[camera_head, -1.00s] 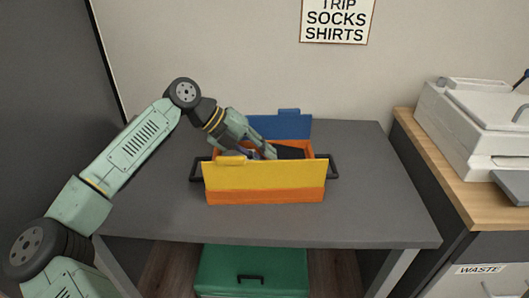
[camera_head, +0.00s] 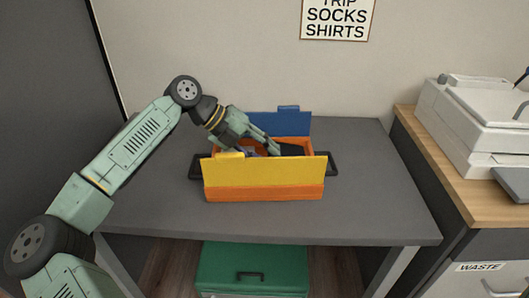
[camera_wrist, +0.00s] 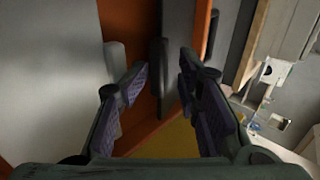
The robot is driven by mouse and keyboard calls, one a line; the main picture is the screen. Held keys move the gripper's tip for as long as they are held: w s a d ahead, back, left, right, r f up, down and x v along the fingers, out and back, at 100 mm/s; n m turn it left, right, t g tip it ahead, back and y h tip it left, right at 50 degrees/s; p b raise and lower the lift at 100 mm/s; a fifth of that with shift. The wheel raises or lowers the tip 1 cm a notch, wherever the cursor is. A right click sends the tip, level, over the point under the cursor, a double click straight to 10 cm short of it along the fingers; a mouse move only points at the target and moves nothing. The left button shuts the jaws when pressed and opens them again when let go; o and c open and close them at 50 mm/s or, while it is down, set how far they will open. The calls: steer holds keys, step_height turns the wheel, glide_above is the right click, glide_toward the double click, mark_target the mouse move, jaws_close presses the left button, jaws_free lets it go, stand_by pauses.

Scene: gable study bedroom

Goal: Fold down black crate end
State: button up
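An orange crate (camera_head: 264,194) stands on the grey desk, with a yellow front flap (camera_head: 265,175) and a blue back flap (camera_head: 280,123), both upright. A black end panel (camera_head: 291,150) shows at the right inside the crate's opening; its exact tilt is unclear. My gripper (camera_head: 275,148) reaches into the opening from the upper left, close to this panel. In the wrist view my gripper (camera_wrist: 160,82) is open, with a dark bar-like piece (camera_wrist: 157,65) seen between the fingers; contact cannot be told. The orange crate wall (camera_wrist: 200,40) is behind it.
Black handles stick out at the crate's left (camera_head: 194,166) and right (camera_head: 333,163). The grey desk (camera_head: 380,200) is clear around the crate. A printer (camera_head: 475,125) stands on a wooden cabinet at right. A green box (camera_head: 250,265) is under the desk.

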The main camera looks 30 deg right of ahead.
steer(key=shift+w+a, duration=0.1)
steer(key=shift+a, duration=0.05)
steer(key=shift+v, duration=3.9)
steer(key=shift+r, duration=0.1)
steer(key=shift+c, duration=0.4)
